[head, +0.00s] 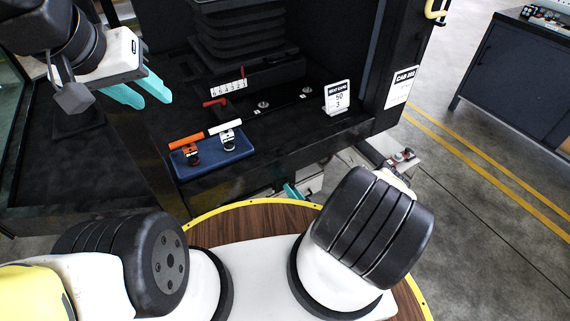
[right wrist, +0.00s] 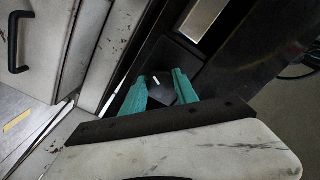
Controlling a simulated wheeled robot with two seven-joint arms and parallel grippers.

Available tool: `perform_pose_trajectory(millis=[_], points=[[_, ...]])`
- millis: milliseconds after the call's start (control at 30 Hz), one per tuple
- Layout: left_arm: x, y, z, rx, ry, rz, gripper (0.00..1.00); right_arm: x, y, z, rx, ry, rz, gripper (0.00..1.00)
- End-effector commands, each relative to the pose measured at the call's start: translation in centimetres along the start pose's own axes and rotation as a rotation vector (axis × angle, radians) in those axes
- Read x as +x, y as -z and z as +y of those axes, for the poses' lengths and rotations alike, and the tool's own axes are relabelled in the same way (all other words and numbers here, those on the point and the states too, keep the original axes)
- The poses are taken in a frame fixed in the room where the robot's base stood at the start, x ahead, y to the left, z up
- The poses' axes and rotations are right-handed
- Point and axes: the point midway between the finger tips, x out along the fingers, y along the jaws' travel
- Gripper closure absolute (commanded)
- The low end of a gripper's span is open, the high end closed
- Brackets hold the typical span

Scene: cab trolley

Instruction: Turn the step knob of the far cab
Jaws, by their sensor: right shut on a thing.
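The dark step knob (right wrist: 160,90), with a short white pointer mark, shows in the right wrist view on a dark panel. My right gripper (right wrist: 160,88) has one teal finger on each side of it and is shut on it. In the head view only a bit of teal of my right gripper (head: 291,191) shows below the cab's front edge; the knob is hidden there. My left gripper (head: 140,90) is at the upper left with its teal fingers apart and nothing between them. The black cab (head: 290,140) carries a white sign (head: 400,88) starting with "CAB".
A blue tray (head: 213,159) with orange-handled and white-handled tools stands on the cab deck. A small number card (head: 337,97) and a red-handled lever (head: 214,102) are behind it. A dark cabinet (head: 515,90) stands far right. The floor between is clear.

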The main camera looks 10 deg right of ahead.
Motion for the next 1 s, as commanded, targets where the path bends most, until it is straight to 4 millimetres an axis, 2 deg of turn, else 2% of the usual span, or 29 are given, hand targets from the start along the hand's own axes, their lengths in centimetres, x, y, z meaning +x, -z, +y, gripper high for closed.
perform_pose_trajectory(millis=[267, 300, 367, 400, 767, 1000], points=[[0.0, 0.0, 0.0, 0.0, 0.0, 0.0, 0.64, 0.0, -0.1, 0.1, 0.0, -0.002, -0.002, 1.0], [0.0, 0.0, 0.0, 0.0, 0.0, 0.0, 0.64, 0.0, -0.1, 0.0, 0.0, -0.002, -0.002, 0.57], [0.0, 0.0, 0.0, 0.0, 0.0, 0.0, 0.64, 0.0, -0.1, 0.0, 0.0, -0.001, -0.002, 0.45], [0.0, 0.0, 0.0, 0.0, 0.0, 0.0, 0.64, 0.0, -0.1, 0.0, 0.001, -0.001, -0.002, 0.43], [0.0, 0.0, 0.0, 0.0, 0.0, 0.0, 0.64, -0.5, 0.0, 0.1, 0.001, -0.002, -0.002, 0.43], [0.0, 0.0, 0.0, 0.0, 0.0, 0.0, 0.64, -4.4, 0.0, 0.1, 0.002, -0.004, -0.002, 0.43]])
